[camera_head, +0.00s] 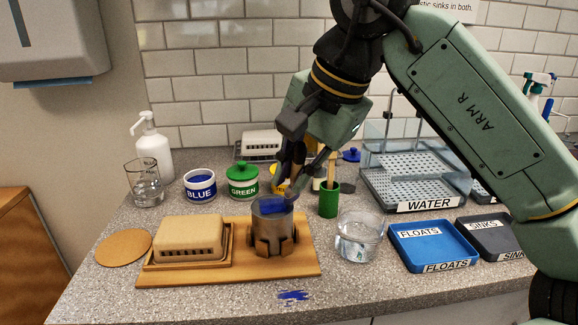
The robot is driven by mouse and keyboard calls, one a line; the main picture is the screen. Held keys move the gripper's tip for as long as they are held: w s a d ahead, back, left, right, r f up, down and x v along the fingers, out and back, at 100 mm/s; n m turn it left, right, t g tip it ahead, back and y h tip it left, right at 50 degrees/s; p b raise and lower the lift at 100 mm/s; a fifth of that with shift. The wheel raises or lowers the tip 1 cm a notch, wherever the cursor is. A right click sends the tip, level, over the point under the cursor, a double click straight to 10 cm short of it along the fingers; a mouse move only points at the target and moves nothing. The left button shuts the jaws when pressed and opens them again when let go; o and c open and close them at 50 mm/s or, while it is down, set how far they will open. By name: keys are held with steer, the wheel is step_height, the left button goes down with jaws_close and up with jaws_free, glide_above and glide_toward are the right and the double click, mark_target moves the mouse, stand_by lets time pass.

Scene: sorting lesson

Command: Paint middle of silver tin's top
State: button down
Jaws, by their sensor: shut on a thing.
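The silver tin (272,233) stands upright in a brown wooden holder (261,247) on a wooden board. Blue paint (275,206) shows across the middle of its top, and the near rim looks grey. My gripper (281,193) points down just above the tin's top and is shut on a slim tool. The tool is mostly hidden by the fingers, so I cannot tell its shape or whether it touches the top. The white pot marked BLUE (201,190) stands open at the back left, with blue paint inside.
A GREEN pot (242,181) with its lid on and a partly hidden yellow pot (277,182) stand behind. A green cup (329,201) and water glass (359,238) are close right. A blue smear (292,295) marks the clear front counter.

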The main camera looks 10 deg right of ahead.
steer(key=shift+a, duration=0.15)
steer(key=a, duration=0.6)
steer(key=shift+w+f, duration=0.1)
steer(key=shift+w, duration=0.2)
steer(key=shift+p, duration=0.4)
step_height(320, 180, up, 6)
steer(key=p, duration=0.5)
step_height(320, 180, up, 3)
steer(key=p, duration=0.2)
steer(key=shift+p, duration=0.4)
stand_by(0.5)
